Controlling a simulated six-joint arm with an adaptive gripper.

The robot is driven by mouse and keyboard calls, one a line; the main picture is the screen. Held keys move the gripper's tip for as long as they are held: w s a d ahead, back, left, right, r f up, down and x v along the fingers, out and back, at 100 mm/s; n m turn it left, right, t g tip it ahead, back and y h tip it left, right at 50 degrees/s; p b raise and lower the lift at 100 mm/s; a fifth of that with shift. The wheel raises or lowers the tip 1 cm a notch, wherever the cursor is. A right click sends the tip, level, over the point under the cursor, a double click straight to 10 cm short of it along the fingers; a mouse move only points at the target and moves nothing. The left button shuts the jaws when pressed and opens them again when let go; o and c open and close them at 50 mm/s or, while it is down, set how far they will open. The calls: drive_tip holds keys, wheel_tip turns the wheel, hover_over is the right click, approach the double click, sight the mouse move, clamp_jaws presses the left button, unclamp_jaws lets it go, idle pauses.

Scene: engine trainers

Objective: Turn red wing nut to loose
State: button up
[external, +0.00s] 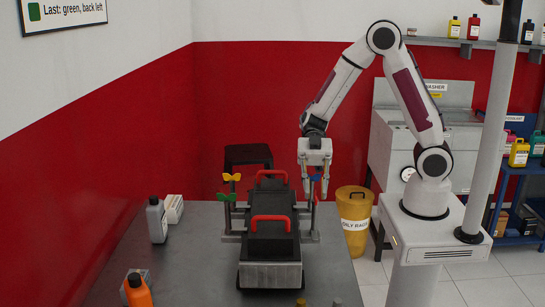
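My gripper (315,190) points down over the post at the right side of the black engine trainer (270,240). Its two fingers show apart, one on each side of the post top. A blue wing nut (315,178) shows between the fingers. The red wing nut cannot be made out clearly; the fingers cover much of this post. I cannot tell whether the fingers touch a nut. On the left post, a yellow-orange wing nut (231,177) sits above a green wing nut (227,196).
The trainer has two red handles, a rear one (271,173) and a front one (270,218). A grey bottle (157,220), a white box (174,209) and an orange bottle (138,291) stand on the left of the grey table (190,270). A yellow bin (355,220) stands right of it.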

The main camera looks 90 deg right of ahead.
drive_tip(key=v, duration=1)
drive_tip(key=shift+w, duration=0.1)
idle(0.5)
